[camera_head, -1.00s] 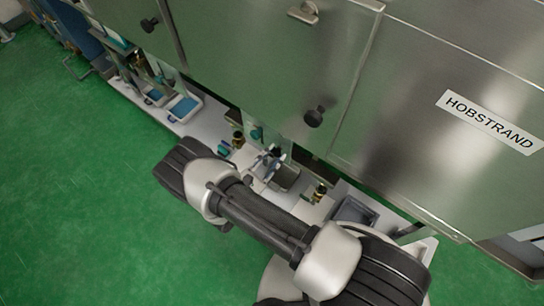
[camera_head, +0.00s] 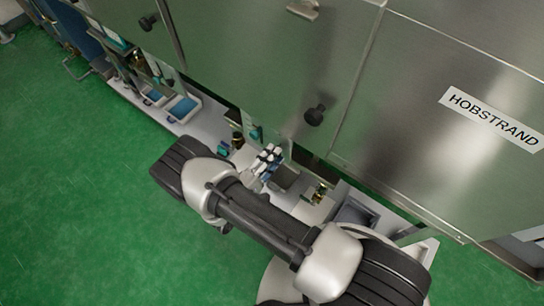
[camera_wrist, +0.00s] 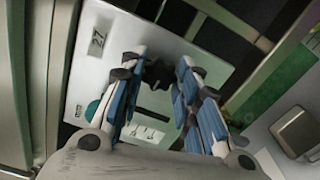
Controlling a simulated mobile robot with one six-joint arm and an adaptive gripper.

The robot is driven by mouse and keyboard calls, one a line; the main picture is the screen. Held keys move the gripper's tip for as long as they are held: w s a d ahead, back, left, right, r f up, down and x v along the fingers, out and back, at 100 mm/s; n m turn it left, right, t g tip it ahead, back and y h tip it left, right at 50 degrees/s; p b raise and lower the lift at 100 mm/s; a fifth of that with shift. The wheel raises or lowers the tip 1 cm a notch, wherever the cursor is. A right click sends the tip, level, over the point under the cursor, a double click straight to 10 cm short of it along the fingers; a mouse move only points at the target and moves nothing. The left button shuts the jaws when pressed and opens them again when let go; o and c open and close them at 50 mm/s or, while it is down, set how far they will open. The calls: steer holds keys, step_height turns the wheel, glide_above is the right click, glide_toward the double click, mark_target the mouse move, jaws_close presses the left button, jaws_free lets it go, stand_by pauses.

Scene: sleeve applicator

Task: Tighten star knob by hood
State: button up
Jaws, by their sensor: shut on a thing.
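In the wrist view a dark star knob (camera_wrist: 159,73) stands in front of a pale plate marked 27 (camera_wrist: 105,62). My gripper (camera_wrist: 161,68) has its two blue-padded fingers on either side of the knob, with the tips at its edges. It is shut on the knob, though the exact contact is hard to see. In the head view my gripper (camera_head: 269,160) is low beside the steel hood (camera_head: 270,65); the knob it holds cannot be made out there.
In the wrist view a grey box (camera_wrist: 298,132) is at the right. Green floor lies open at the left.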

steer(key=m+p, duration=0.9)
steer(key=m, duration=0.8)
steer(key=shift+r+m, duration=0.15)
steer(key=shift+m, duration=0.15)
steer(key=shift+f+m+p, duration=0.2)
steer(key=shift+m+p, duration=0.1)
steer(key=shift+p, duration=0.9)
steer(key=o, duration=1.1)
steer(key=shift+c, duration=0.2)
steer(key=shift+a, duration=0.15)
steer(key=v, duration=1.2)
